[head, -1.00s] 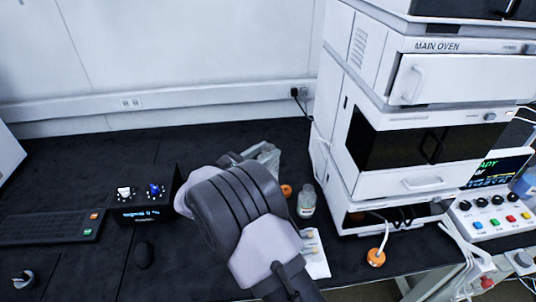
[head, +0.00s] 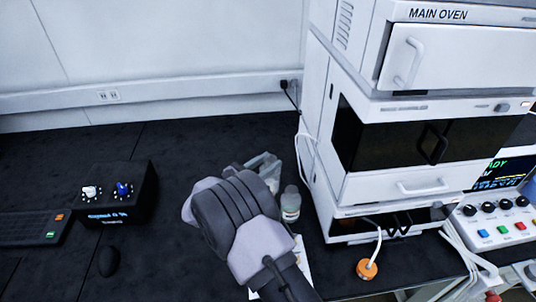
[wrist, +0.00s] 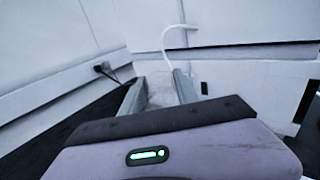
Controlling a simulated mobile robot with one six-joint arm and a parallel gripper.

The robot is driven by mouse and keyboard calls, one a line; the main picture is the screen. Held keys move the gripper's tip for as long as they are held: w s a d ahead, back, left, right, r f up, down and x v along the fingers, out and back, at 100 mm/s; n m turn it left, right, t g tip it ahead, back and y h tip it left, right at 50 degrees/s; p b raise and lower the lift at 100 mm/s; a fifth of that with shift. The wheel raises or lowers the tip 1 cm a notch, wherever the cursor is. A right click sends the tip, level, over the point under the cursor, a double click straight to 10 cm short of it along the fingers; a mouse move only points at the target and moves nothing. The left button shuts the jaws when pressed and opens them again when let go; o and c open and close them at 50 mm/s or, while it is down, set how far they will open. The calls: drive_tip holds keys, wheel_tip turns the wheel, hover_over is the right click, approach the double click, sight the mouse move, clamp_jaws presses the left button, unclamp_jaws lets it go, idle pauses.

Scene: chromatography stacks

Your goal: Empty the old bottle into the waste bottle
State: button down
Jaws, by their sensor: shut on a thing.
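My gripper (wrist: 157,82) is shut on a clear bottle (wrist: 158,94) in the wrist view, its two grey fingers on either side. In the head view only a pale part of the gripper (head: 262,164) and the held bottle (head: 271,174) show past my arm. I cannot tell the held bottle's level or tilt. A second clear bottle (head: 290,205) with a pale, red-marked label stands upright on the dark bench, just right of my wrist. It looks uncapped. I cannot read which bottle is the old one or the waste one.
The oven stack (head: 345,190) stands close on the right. An orange cap with a white tube (head: 366,270) lies before it. A pale sheet (head: 301,262) is partly behind my arm. A black box with knobs (head: 120,200) and a keyboard (head: 30,228) are left. The back bench is clear.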

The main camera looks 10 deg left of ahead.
sight(277, 174)
drive_tip(key=shift+f, duration=0.9)
drive_tip(key=shift+s+d+r+m, duration=0.2)
drive_tip(key=shift+d+m, duration=0.25)
drive_tip(key=shift+m, duration=0.15)
drive_tip(key=shift+s+d+r+m, duration=0.2)
drive_tip(key=shift+d+m, duration=0.25)
drive_tip(key=shift+m, duration=0.15)
drive_tip(key=shift+s+d+r+m+g+p, duration=0.15)
drive_tip(key=shift+d+r+m+p, duration=0.1)
drive_tip(key=shift+r+m+p, duration=0.25)
drive_tip(key=shift+s+d+r+m+g+p, duration=0.15)
drive_tip(key=shift+d+r+m+p, duration=0.1)
drive_tip(key=shift+r, duration=0.35)
drive_tip(key=shift+d+y, duration=0.1)
drive_tip(key=shift+y, duration=0.3)
drive_tip(key=shift+s+d+r+m, duration=0.35)
drive_tip(key=shift+s+m, duration=0.1)
drive_tip(key=shift+m, duration=0.2)
